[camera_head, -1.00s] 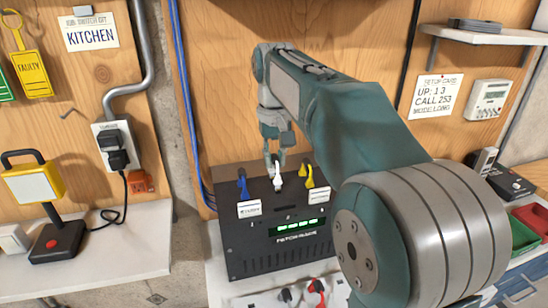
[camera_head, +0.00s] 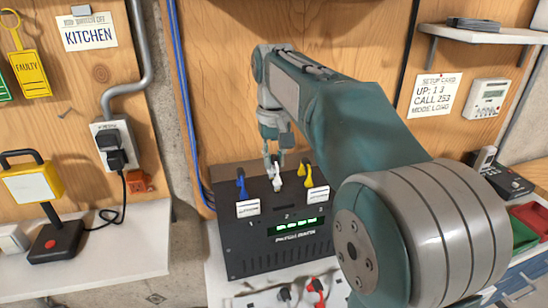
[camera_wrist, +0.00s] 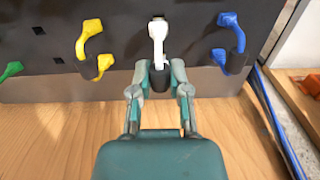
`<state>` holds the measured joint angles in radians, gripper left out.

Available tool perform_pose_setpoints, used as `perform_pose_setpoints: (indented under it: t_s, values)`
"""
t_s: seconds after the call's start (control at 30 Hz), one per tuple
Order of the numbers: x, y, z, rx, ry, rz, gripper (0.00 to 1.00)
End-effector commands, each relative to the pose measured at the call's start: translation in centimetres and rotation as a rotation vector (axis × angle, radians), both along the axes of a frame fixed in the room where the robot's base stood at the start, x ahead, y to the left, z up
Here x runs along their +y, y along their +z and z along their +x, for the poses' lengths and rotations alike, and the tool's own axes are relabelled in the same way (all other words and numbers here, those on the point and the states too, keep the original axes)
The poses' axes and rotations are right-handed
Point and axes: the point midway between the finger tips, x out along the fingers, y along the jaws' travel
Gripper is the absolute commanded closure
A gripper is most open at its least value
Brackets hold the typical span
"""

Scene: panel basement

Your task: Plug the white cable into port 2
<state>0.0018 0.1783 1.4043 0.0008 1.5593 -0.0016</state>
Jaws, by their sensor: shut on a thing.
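The black patch panel (camera_head: 282,250) stands on the bench against the wooden wall, with a "2" on its front between two white labels. The white cable (camera_wrist: 158,32) is a short bent piece with a dark plug end (camera_wrist: 160,80). It also shows in the head view (camera_head: 276,180), at the panel's middle column. My gripper (camera_wrist: 160,68) is shut on the white cable near its dark end. The white cable's other end lies against the panel face in the wrist view. I cannot tell whether either end sits in a port.
A blue cable (camera_wrist: 230,40) and a yellow cable (camera_wrist: 90,42) stand close on either side. A green cable (camera_wrist: 11,70) lies farther left in the wrist view. Black and red plugs (camera_head: 316,290) lie before the panel. Blue wires (camera_head: 187,110) run down the wall.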

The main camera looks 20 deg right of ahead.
Motion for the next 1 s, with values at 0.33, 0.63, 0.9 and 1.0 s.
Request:
perform_pose_setpoints:
  t_s: [0.33,0.63,0.9,1.0]
  values:
    - [0.0,0.02,0.0,-0.001,0.0,0.0,1.0]
    - [-0.01,-0.27,-0.01,0.0,0.0,0.0,1.0]
    - [-0.02,-0.56,0.0,-0.001,0.0,0.0,1.0]
    - [-0.02,-0.57,0.0,-0.001,0.0,0.0,1.0]
